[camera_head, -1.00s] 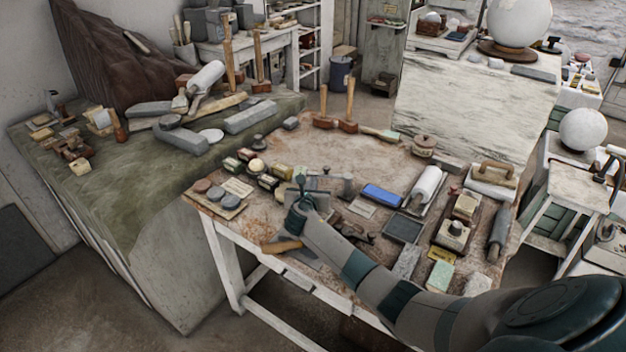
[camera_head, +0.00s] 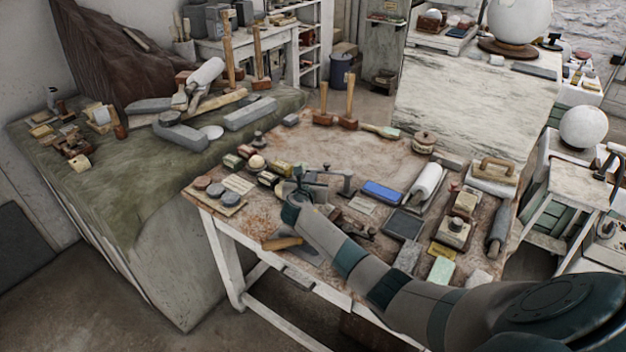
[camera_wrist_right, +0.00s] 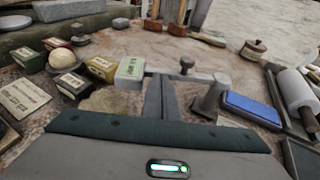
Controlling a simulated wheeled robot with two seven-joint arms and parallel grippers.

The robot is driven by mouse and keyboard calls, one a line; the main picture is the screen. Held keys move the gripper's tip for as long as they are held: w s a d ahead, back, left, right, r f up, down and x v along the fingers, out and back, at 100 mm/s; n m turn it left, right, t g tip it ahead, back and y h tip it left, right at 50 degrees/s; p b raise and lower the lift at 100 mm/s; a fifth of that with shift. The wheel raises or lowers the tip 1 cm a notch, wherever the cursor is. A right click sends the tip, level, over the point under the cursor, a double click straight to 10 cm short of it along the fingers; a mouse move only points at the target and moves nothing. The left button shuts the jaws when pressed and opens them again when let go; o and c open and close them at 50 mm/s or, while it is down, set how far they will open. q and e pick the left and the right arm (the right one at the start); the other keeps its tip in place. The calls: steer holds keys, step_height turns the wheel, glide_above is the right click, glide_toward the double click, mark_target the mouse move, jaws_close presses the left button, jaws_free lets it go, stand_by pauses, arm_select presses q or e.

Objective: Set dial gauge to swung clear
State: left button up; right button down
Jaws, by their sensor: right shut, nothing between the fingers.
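The dial gauge stand (camera_head: 348,186) is a grey post on the worktable, with a thin horizontal arm reaching left from its top. In the right wrist view the post (camera_wrist_right: 210,98) stands right of my fingers, and the arm with a round knob runs just beyond their tips. No dial face can be made out. My right gripper (camera_head: 310,186) is left of the post, low over the table. Its fingers (camera_wrist_right: 160,82) are shut and empty, close to the arm; I cannot tell if they touch it. My left gripper is not in view.
A blue box (camera_head: 382,191) and a white roller (camera_head: 426,181) lie to the right. A wooden-handled trowel (camera_head: 284,242) lies near the front edge. The table's back middle is clear.

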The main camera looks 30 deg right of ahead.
steer(key=shift+w, duration=0.15)
steer(key=w+m+g+b, duration=0.1)
steer(key=w+d+m+g+h+b, duration=0.1)
steer(key=b, duration=0.1)
steer(key=m+g+h+b, duration=0.1)
steer(key=b, duration=0.1)
steer(key=shift+w+d+f, duration=0.2)
steer(key=shift+w+d, duration=0.1)
steer(key=shift+w, duration=0.1)
steer(key=shift+w+d+m+g+h+b, duration=0.3)
steer(key=shift+d+g+b, duration=0.1)
steer(key=shift+b, duration=0.1)
steer(key=shift+w+d+r, duration=0.2)
steer(key=shift+w+d, duration=0.1)
steer(key=shift+r, duration=0.1)
